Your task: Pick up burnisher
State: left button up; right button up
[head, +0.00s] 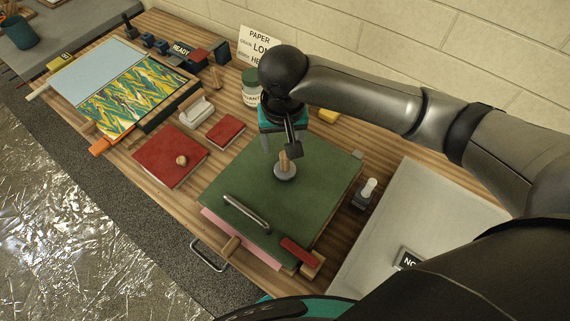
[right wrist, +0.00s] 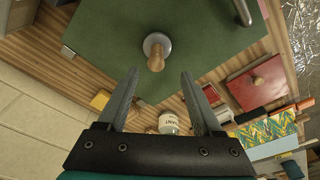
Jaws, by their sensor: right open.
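What looks like the burnisher, a round grey disc with an upright wooden handle (head: 285,171), stands on the green board (head: 305,185). It also shows in the right wrist view (right wrist: 156,50), beyond the fingertips and roughly centred between them. My right gripper (head: 287,148) is open and empty, above and just behind the handle in the head view. In the right wrist view the two fingers (right wrist: 161,85) are spread, with nothing between them. The handle is partly overlapped by the gripper in the head view. My left gripper is not in view.
A metal bar handle (head: 247,213) lies across the green board's front. A red board with a knob (head: 168,160), a small red block (head: 226,130) and a white-labelled jar (head: 251,90) are nearby. A marbled tray (head: 135,95) is at left, a pale sheet (head: 410,225) at right.

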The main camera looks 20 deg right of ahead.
aim_at(285, 159)
jog(key=shift+w+f, duration=0.2)
jog(key=shift+f, duration=0.9)
jog(key=shift+w+d+f+b, duration=0.1)
jog(key=shift+d+f+b, duration=0.1)
jog(key=shift+f, duration=1.2)
jog(key=shift+w+d+f+b, duration=0.1)
jog(key=shift+d+f+b, duration=0.1)
jog(key=shift+f, duration=1.15)
grip_shut()
jog(key=shift+r, duration=0.1)
